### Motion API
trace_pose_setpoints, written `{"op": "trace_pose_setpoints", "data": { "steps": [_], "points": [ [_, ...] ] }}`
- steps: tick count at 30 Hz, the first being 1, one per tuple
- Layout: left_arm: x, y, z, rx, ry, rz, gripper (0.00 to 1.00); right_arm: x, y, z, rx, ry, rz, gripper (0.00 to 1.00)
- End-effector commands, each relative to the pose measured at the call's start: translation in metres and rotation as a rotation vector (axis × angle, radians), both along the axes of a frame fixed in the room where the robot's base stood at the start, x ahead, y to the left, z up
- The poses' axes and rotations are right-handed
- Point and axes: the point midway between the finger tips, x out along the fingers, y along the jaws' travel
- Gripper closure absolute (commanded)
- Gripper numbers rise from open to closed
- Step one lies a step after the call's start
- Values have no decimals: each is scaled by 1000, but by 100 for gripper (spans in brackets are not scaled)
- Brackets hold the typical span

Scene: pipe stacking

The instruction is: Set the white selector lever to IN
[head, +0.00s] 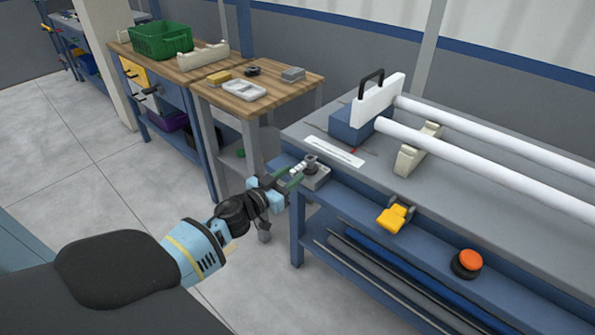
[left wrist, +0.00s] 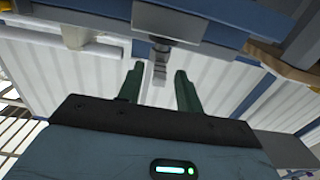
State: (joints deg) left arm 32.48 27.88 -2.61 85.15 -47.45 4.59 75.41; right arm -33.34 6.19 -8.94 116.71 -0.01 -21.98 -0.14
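The selector lever (head: 297,168) is a short, pale, ribbed handle. It juts from a dark pivot on a grey block (head: 316,179) at the near left corner of the grey bench. My left gripper (head: 291,180) is right at the lever, with its green fingers pointing toward it. In the left wrist view the two fingers (left wrist: 158,80) stand apart, and the lever (left wrist: 160,72) shows between their tips. I cannot tell whether a finger touches it. Any IN marking is too small to read. My right gripper is out of view.
The bench carries white pipes (head: 485,158), a white plate with a black handle (head: 378,102) and a white strip (head: 333,151). A yellow part (head: 395,217) and an orange button (head: 470,259) sit along the blue front. A wooden table (head: 258,100) stands behind.

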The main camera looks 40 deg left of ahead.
Motion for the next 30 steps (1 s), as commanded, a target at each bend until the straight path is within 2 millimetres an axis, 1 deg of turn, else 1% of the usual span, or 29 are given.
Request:
{"op": "trace_pose_setpoints", "data": {
  "steps": [1,3,9,19,20,27,28,30],
  "points": [
    [7,-1,0,0,-1,0,65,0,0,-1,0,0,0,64],
    [15,-1,0,0,-1,1,65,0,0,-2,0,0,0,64],
    [30,-2,0,0,1,0,65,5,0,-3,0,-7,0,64],
    [32,-3,0,0,1,0,65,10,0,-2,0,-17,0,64],
    [32,-3,0,0,1,0,66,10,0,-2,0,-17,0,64],
    [32,-3,0,0,1,0,97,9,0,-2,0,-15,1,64],
    [32,-3,0,0,1,0,100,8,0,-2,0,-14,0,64],
    [32,-3,0,0,1,0,100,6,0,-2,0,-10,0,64]
  ]
}}
